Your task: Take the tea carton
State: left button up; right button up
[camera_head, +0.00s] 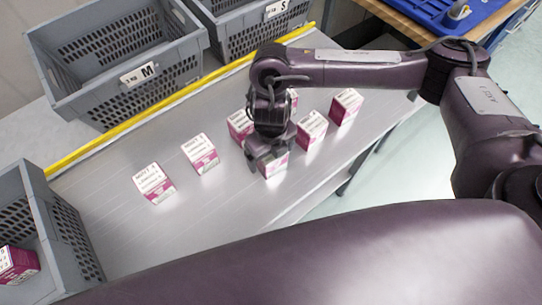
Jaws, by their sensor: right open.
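Several white and magenta cartons lie on a grey metal work surface (120,225). My right gripper (270,168) points down over one carton (276,165). It is open, with its fingers around or just above that carton; contact cannot be told. The gripper and wrist hide much of this carton. Other cartons stand to its left, one (200,153) nearer and one (154,183) farther. A carton (240,125) is partly hidden behind the wrist. Two cartons stand to the right, one (312,129) nearer and one (346,106) farther. My left gripper is out of view.
A grey crate marked M (170,62) and another marked S (255,35) stand behind a yellow rail (150,112). A grey crate (75,235) at lower left holds a carton (18,264). A blue tray (430,12) is at top right. The surface's left front is clear.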

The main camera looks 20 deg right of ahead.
jog(key=shift+f, duration=0.35)
jog(key=c, duration=0.7)
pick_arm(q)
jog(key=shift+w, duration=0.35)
pick_arm(e)
jog(key=c, duration=0.5)
